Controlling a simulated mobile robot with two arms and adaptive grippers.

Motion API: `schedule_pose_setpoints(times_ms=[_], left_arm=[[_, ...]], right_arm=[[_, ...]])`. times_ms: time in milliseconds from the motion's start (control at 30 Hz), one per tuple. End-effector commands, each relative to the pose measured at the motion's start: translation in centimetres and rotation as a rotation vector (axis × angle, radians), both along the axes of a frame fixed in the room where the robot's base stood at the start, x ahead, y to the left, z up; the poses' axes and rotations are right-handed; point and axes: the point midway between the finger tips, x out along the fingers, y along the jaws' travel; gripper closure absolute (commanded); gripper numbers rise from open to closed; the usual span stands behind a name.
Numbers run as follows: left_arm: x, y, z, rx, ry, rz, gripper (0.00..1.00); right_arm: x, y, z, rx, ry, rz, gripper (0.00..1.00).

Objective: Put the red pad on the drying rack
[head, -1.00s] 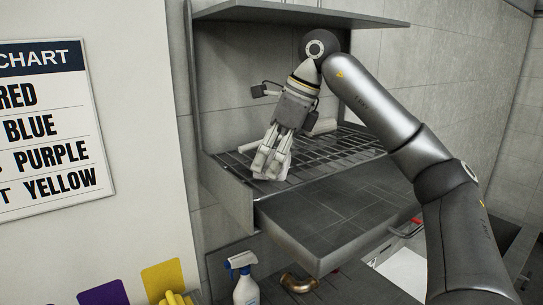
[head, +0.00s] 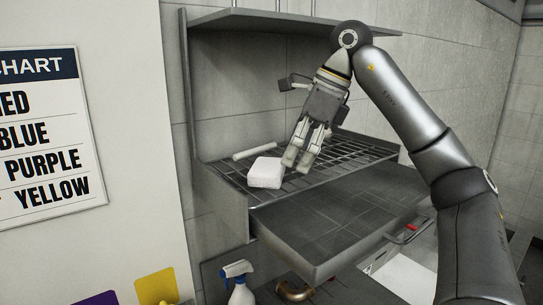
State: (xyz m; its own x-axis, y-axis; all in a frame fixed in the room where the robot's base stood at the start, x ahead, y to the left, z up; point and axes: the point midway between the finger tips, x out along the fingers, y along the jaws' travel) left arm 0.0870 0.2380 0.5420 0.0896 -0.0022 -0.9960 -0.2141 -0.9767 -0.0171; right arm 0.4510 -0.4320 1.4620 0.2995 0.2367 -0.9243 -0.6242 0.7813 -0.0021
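My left gripper is not in view.
A white rod (head: 258,150) lies behind the pad. A shelf (head: 270,20) overhangs the rack, and a grey drainboard (head: 335,220) slopes below it. A spray bottle (head: 239,284) and a brass pipe (head: 294,291) are lower down. A wall chart (head: 45,140) hangs left.

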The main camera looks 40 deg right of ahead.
Motion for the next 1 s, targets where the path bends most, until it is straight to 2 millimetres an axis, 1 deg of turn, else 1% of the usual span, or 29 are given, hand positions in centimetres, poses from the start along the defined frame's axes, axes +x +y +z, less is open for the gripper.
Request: schedule_pose_setpoints(times_ms=[33,200,400,567,1000], left_arm=[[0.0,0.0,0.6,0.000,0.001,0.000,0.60],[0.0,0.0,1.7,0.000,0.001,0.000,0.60],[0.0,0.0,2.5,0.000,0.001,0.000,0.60],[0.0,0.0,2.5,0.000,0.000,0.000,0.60],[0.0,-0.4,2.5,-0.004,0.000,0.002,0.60]], right_arm=[[-1.0,-0.8,0.4,0.001,-0.002,-0.005,0.00],[-3.3,-2.6,0.4,0.001,0.000,-0.004,0.00],[-4.7,-3.7,0.2,0.001,-0.001,0.000,0.00],[-5.1,-4.0,0.1,0.001,0.001,0.000,0.00],[-5.0,-4.0,0.0,0.001,0.001,0.000,0.00]])
